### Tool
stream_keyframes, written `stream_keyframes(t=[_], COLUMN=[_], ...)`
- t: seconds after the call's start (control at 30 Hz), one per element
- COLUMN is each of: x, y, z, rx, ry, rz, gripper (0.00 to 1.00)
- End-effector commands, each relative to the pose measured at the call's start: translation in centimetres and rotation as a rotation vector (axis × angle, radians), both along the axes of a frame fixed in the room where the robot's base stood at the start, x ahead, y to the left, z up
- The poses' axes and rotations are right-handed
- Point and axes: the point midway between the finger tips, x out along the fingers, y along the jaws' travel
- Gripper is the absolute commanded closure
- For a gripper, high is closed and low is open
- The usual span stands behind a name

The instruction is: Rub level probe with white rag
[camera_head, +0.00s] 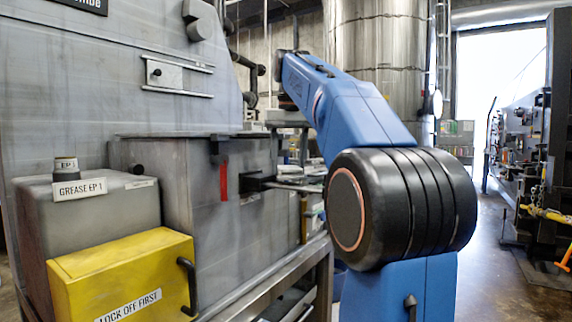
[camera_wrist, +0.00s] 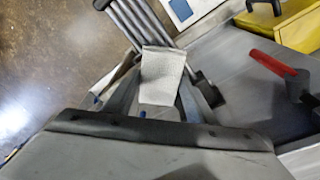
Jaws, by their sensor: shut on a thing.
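A white rag (camera_wrist: 163,76) is pinched in my gripper (camera_wrist: 160,95) in the wrist view, its textured end sticking out beyond the fingers. In the head view my gripper points down beside the grey machine, partly hidden by my arm, and the rag cannot be made out. A black bracket (camera_head: 258,183) with thin metal rods (camera_head: 298,187) juts from the machine's side; this may be the level probe, but I cannot be sure. In the wrist view a black fitting (camera_wrist: 207,90) lies just right of my gripper. Contact between rag and probe cannot be told.
A red handle (camera_head: 223,180) hangs on the grey machine wall (camera_head: 200,220). A yellow lock-off box (camera_head: 120,270) and a grease box (camera_head: 95,215) stand at the left. A metal bench edge (camera_head: 290,275) runs below. Open floor (camera_wrist: 40,60) lies left in the wrist view.

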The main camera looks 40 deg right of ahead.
Motion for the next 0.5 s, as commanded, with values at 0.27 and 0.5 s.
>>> stream_keyframes(t=[0.27, 0.5], x=[0.6, 1.1], y=[-1.7, -3.1], z=[0.0, 0.1], rx=[0.001, 0.001], ry=[0.002, 0.002], rz=[-0.002, -0.001], gripper=[0.68, 0.68])
